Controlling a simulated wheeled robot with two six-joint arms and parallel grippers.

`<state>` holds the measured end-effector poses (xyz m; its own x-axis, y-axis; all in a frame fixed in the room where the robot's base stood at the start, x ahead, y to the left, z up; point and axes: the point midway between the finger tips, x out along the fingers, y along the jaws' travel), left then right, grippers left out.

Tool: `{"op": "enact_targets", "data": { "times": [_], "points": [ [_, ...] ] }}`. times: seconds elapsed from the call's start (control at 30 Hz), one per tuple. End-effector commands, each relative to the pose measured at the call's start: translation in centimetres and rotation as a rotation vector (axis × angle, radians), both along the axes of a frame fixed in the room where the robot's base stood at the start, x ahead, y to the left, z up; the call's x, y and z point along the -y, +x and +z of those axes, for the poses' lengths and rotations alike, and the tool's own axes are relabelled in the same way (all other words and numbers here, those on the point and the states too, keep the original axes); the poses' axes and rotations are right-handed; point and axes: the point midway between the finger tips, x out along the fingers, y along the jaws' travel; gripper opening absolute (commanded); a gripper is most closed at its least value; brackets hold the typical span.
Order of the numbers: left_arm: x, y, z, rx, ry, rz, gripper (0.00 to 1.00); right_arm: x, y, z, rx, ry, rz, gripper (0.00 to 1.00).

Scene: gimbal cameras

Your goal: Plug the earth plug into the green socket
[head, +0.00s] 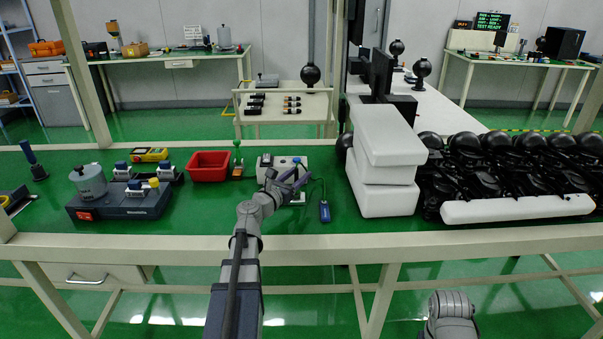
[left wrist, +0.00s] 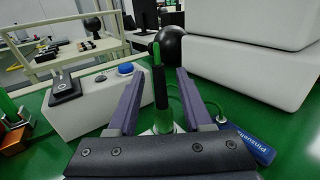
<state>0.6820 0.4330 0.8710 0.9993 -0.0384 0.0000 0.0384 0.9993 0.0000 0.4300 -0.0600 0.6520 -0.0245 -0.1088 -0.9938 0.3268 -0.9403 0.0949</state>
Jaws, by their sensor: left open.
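A green and black upright plug (left wrist: 165,118), apparently the earth plug, stands on a white base between the purple fingers of my left gripper (left wrist: 160,75) in the left wrist view. The fingers are open, with a gap visible on each side of it. In the head view my left gripper (head: 291,179) is over the front of a white box (head: 265,163) and hides the plug. A green cable runs by a blue tag (left wrist: 252,145), also in the head view (head: 325,212). I cannot tell which part is the green socket.
The white box (left wrist: 92,103) carries a black switch and a blue button (left wrist: 126,69). A green upright piece (head: 237,158) and a red bin (head: 208,167) stand to its left. White blocks (head: 383,178) stand close on the right. The green bench top in front is mostly clear.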

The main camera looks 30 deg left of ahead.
Motion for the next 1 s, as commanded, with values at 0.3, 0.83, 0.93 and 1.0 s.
{"op": "enact_targets", "data": {
  "times": [0.3, 0.83, 0.93, 1.0],
  "points": [
    [-0.1, -5.2, 0.0, 0.000, 0.000, 0.001, 0.50, 0.0, 0.0, 0.0, 0.000, 0.000, 0.000, 0.50],
    [-0.2, -5.6, 0.0, 0.000, 0.000, -0.001, 0.50, 0.0, 0.0, 0.0, 0.000, 0.000, 0.000, 0.50],
    [-0.2, -5.6, 0.0, 0.000, 0.000, -0.001, 0.50, 0.0, 0.0, 0.0, 0.000, 0.000, 0.000, 0.50],
    [-0.2, -5.6, 0.0, 0.000, 0.000, -0.001, 0.50, 0.0, 0.0, 0.0, 0.000, 0.000, 0.000, 0.50]
  ]
}}
